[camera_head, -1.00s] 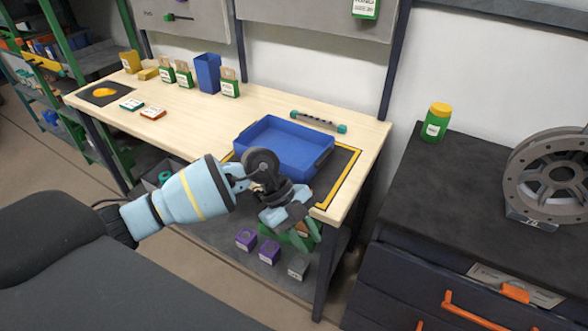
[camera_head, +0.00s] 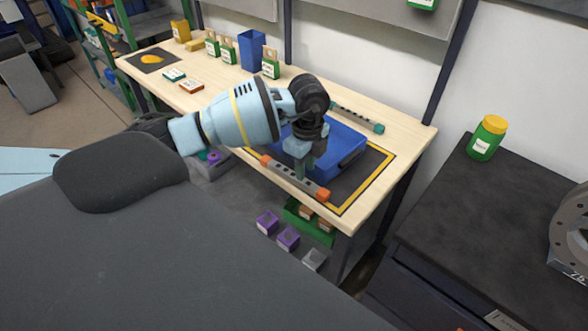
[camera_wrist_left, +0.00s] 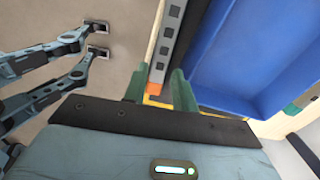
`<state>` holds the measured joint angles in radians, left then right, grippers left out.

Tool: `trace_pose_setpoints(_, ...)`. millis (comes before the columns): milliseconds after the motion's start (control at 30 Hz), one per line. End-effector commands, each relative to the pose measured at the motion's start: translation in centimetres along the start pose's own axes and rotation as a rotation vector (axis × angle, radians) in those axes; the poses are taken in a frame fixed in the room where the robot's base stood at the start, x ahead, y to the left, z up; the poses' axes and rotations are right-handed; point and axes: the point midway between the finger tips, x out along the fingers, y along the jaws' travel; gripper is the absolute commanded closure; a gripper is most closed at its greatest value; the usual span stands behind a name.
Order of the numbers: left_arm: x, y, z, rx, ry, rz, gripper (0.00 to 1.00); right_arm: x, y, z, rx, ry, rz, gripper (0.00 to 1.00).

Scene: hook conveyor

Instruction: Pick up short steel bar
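A short dark steel bar with orange ends (camera_head: 282,170) shows along the front edge of the workbench, in front of the blue tray. My left gripper (camera_head: 299,174) points down at the bar's middle. In the left wrist view, the bar (camera_wrist_left: 167,45) runs between the two green fingertips of my left gripper (camera_wrist_left: 159,82), with an orange end showing between them. The fingers are close on both sides of it. I cannot tell whether they press on it or whether the bar is clear of the bench. My right gripper is not in view.
The blue tray (camera_head: 349,138) sits on a dark mat with a yellow border (camera_head: 378,172). A bar with teal ends (camera_head: 357,117) lies behind it. A green crate (camera_head: 322,236) and purple boxes (camera_head: 288,237) are below the bench. A dark cabinet (camera_head: 480,215) stands right.

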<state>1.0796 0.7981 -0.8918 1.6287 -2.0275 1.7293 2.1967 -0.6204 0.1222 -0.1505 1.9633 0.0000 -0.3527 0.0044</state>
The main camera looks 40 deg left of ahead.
Motion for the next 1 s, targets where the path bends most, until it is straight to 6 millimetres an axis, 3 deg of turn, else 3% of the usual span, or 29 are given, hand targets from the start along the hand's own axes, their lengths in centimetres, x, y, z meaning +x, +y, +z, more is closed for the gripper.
trace_pose_setpoints(167, 0.4, 0.0, 0.0, 0.0, 0.0, -0.001, 0.73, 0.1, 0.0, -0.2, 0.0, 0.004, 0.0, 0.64)
trace_pose_setpoints(500, 4.8, -0.1, 0.1, 0.001, 0.001, 0.001, 0.73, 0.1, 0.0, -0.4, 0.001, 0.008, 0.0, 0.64)
trace_pose_setpoints(833, 5.3, -0.2, 0.1, 0.001, 0.001, -0.002, 0.73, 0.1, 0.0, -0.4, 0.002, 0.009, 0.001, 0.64)
trace_pose_setpoints(1000, 5.3, -0.2, 0.1, 0.001, 0.001, -0.002, 0.95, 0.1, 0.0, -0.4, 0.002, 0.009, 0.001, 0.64)
